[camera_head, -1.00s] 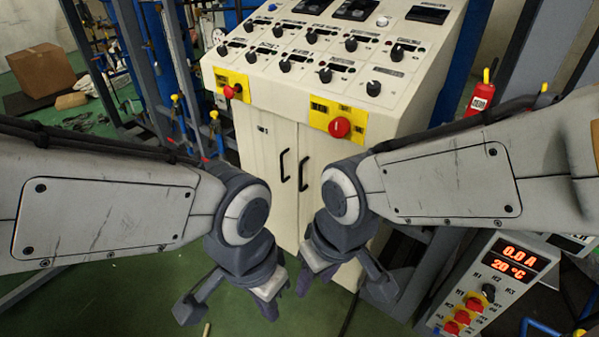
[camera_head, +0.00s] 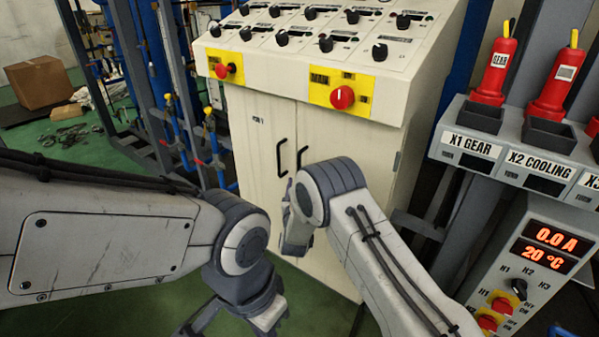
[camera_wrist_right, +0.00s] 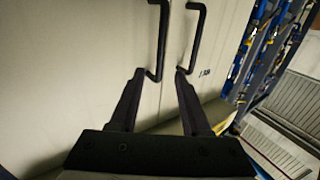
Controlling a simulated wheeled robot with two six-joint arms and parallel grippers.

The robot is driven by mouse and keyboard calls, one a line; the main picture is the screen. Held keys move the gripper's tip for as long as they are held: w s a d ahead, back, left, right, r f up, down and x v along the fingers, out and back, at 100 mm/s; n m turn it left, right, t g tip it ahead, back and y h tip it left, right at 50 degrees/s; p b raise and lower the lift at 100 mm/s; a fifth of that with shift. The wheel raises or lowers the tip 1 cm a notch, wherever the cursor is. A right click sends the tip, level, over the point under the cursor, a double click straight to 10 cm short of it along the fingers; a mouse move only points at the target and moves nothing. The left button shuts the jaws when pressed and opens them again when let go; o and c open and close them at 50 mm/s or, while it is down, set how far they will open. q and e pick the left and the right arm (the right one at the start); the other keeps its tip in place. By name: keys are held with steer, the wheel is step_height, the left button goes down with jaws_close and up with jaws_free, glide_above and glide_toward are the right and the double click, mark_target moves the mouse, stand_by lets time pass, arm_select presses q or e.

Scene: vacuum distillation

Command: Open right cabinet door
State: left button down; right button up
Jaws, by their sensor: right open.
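The cream cabinet (camera_head: 262,165) has two doors with black bar handles. The right door's handle (camera_head: 301,157) is partly covered by my right wrist in the head view; the left door's handle (camera_head: 282,158) is clear. My right gripper (camera_wrist_right: 160,74) is open in front of the doors. The wrist view is turned upside down: there the right door's handle (camera_wrist_right: 163,40) has one end between the fingertips, and the left door's handle (camera_wrist_right: 193,38) is beside the other finger. Contact cannot be told. Both doors are shut. My left gripper (camera_head: 240,314) hangs low left, partly cut off.
A sloped panel of black knobs with a red knob (camera_head: 342,97) overhangs the doors. A grey unit with red devices (camera_head: 497,70) and a lit display (camera_head: 545,248) stands at right. Blue pipework (camera_head: 180,125) is at left.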

steer(key=w, duration=1)
steer(key=shift+w+d+b, duration=0.1)
steer(key=shift+d+b, duration=0.1)
steer(key=shift+b, duration=0.1)
jaws_close()
stand_by(1.0)
